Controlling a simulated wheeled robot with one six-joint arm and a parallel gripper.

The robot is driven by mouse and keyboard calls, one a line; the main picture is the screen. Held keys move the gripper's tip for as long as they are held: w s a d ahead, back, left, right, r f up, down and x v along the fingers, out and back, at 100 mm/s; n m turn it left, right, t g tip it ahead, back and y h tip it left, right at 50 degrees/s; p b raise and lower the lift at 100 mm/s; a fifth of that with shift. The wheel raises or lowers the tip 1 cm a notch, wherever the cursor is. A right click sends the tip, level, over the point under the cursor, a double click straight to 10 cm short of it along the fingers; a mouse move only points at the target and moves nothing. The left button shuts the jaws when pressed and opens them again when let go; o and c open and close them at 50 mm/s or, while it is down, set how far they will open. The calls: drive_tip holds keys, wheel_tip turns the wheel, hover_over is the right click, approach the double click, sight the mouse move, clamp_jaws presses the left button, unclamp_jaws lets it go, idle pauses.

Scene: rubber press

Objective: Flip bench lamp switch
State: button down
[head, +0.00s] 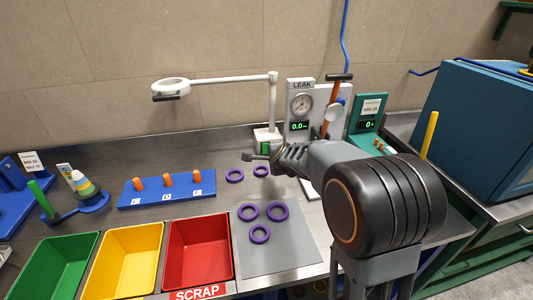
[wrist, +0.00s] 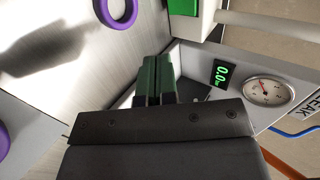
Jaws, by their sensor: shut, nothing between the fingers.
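The bench lamp (head: 226,80) is white, with a ring head on a long arm and a post at the back of the bench. Its white base (head: 267,133) carries a green switch (head: 265,148) on the front. In the wrist view the green switch (wrist: 183,7) is partly cut off by the top edge. My gripper (head: 247,157) is shut and empty, just in front of the lamp base and below the switch. In the wrist view the closed fingertips (wrist: 158,62) are apart from the switch. I cannot tell the switch's position.
The leak tester (head: 301,100) with its gauge stands close to the right of the lamp. Several purple rings (head: 277,211) lie on the bench and grey mat. A blue peg block (head: 165,192) and the red scrap bin (head: 200,243) lie to the left.

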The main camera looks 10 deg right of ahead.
drive_tip(key=shift+d, duration=0.1)
drive_tip(key=shift+w+f, duration=0.3)
drive_tip(key=b, duration=0.2)
approach(266, 152)
drive_tip(key=f, duration=0.2)
drive_tip(key=w+f, duration=0.1)
drive_tip(key=f, duration=0.1)
drive_tip(key=shift+w, duration=0.2)
drive_tip(key=shift+w+p, duration=0.7)
drive_tip(key=shift+w, duration=0.4)
drive_tip(key=shift+w+f+p, duration=0.25)
drive_tip(key=shift+w+p, duration=0.25)
drive_tip(key=shift+w, duration=0.5)
drive_tip(key=shift+f, duration=0.1)
drive_tip(key=shift+w+f+b, duration=0.15)
drive_tip(key=shift+f+b, duration=0.1)
drive_tip(key=shift+b, duration=1)
drive_tip(key=shift+r, duration=0.4)
